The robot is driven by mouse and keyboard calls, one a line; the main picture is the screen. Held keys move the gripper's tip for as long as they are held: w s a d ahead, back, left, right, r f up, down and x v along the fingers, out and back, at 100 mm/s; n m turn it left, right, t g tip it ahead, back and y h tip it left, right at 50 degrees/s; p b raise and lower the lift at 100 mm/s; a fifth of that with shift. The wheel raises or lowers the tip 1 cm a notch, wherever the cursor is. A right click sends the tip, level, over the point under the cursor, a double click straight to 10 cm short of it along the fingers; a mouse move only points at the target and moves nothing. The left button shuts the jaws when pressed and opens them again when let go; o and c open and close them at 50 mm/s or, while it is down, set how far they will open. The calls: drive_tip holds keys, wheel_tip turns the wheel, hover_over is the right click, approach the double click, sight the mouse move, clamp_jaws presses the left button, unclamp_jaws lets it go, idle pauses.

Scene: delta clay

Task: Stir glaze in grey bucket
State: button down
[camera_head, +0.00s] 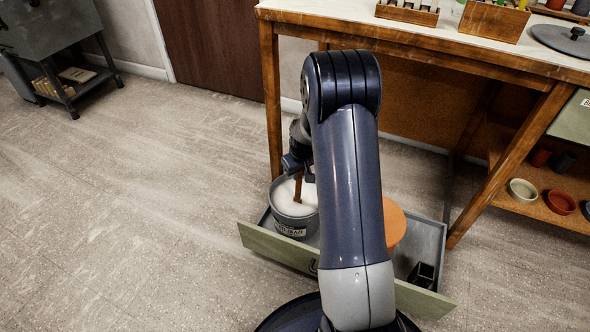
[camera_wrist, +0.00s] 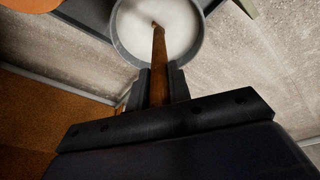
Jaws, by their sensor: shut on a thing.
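The grey bucket (camera_head: 293,222) stands at the left end of an open drawer and holds white glaze (camera_head: 288,197). My gripper (camera_head: 299,177) is above the bucket, shut on a brown wooden stick (camera_head: 298,189). The stick's lower end is in or at the glaze. In the wrist view the stick (camera_wrist: 158,65) runs from between my gripper's fingers (camera_wrist: 159,85) to the white glaze (camera_wrist: 180,22) inside the bucket's rim (camera_wrist: 117,40). The arm hides part of the bucket's right side in the head view.
The drawer (camera_head: 432,240) also holds an orange round thing (camera_head: 393,224) and a small black holder (camera_head: 421,275). A wooden worktable (camera_head: 415,45) stands behind, with its leg (camera_head: 270,100) close to the bucket. Bowls (camera_head: 523,190) sit on a lower shelf at right.

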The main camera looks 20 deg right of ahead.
drive_tip(key=w+p+v, duration=0.1)
drive_tip(key=p+v, duration=0.8)
drive_tip(key=v, duration=0.5)
drive_tip(key=shift+r, duration=0.2)
idle(0.7)
drive_tip(key=shift+r+p, duration=0.1)
drive_tip(key=shift+p, duration=0.25)
idle(0.4)
wheel_tip(320, 180, up, 4)
drive_tip(key=p, duration=0.2)
drive_tip(key=shift+p, duration=0.35)
drive_tip(key=shift+s+a, duration=0.1)
drive_tip(key=shift+s, duration=0.05)
